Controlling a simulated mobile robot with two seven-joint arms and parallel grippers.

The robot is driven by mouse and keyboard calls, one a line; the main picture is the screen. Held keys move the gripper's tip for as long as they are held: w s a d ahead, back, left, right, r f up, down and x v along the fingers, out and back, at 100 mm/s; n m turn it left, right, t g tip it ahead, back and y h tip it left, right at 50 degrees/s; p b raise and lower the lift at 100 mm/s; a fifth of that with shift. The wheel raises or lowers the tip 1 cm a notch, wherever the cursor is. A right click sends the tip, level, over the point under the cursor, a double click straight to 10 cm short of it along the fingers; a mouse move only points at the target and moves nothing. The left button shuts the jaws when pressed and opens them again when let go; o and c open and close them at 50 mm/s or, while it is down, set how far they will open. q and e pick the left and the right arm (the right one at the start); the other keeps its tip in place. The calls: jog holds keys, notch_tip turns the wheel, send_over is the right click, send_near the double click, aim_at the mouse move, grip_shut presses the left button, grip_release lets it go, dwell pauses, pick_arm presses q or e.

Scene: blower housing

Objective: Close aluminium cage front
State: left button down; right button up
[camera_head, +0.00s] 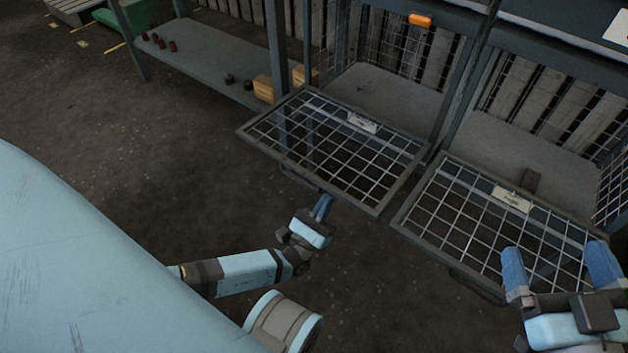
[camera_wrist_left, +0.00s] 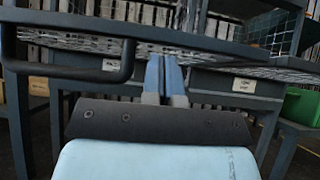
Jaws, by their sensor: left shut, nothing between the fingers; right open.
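Two cage fronts of wire mesh in grey frames hang folded down, roughly level, before their open cages. The left cage front (camera_head: 335,150) has a white label and a dark handle on its near edge; the handle (camera_wrist_left: 75,72) also shows in the left wrist view. The right cage front (camera_head: 490,225) lies beside it. My left gripper (camera_head: 323,207) is shut and empty, just off the near edge of the left front, right of the handle. It also shows in the left wrist view (camera_wrist_left: 165,75). My right gripper (camera_head: 562,268) is open and empty, over the near right part of the right front.
The left cage (camera_head: 390,95) is open and carries an orange light (camera_head: 420,20). A dark block (camera_head: 530,180) lies in the right cage. A grey shelf (camera_head: 205,60) with small parts and cardboard boxes (camera_head: 263,88) stands at the back left. The floor before the fronts is clear.

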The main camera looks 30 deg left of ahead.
pick_arm(q)
jog(key=shift+r, duration=0.65)
pick_arm(e)
jog(key=shift+a, duration=0.45)
pick_arm(q)
jog(key=shift+d+r, duration=0.1)
pick_arm(e)
jog(key=shift+w+d+r, duration=0.1)
